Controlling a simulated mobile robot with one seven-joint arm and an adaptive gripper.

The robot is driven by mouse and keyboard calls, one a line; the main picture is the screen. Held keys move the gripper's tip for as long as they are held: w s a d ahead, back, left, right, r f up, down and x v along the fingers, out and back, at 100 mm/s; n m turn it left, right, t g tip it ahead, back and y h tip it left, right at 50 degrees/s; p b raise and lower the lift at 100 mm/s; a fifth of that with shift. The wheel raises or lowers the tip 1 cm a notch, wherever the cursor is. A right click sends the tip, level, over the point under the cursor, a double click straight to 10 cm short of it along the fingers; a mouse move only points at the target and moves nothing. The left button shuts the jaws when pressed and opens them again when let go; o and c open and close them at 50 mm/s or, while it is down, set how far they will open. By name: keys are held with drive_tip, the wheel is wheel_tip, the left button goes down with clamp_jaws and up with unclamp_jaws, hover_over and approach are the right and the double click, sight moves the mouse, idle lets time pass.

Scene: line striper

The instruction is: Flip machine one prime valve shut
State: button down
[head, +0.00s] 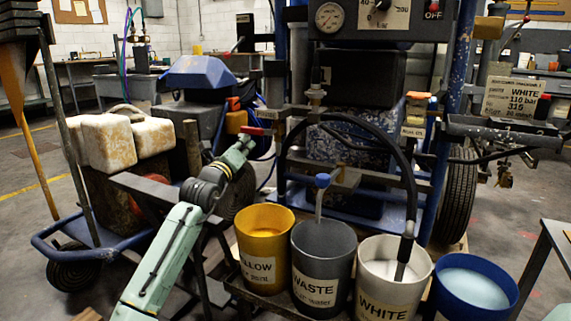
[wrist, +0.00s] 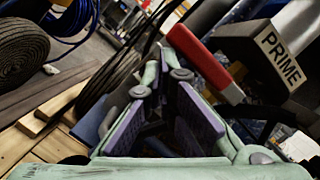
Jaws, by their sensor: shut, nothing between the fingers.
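In the head view the red lever (head: 251,130) shows as a small red bar left of the central blue machine (head: 345,140). My gripper (wrist: 164,78) is shut and empty, its tips close to the lever's left end. In the head view my gripper (head: 246,143) is just below the red lever. I cannot tell whether they touch.
A yellow bucket (head: 264,222), a grey WASTE bucket (head: 323,235), a white bucket (head: 380,255) and a blue bucket (head: 478,275) stand in front of the machine. A hose (head: 408,190) dips into the white one. A cart with stained blocks (head: 110,143) stands left.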

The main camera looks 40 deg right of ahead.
drive_tip(key=shift+w, duration=0.1)
idle(0.4)
drive_tip(key=v, duration=1.2)
drive_tip(key=shift+a, duration=0.1)
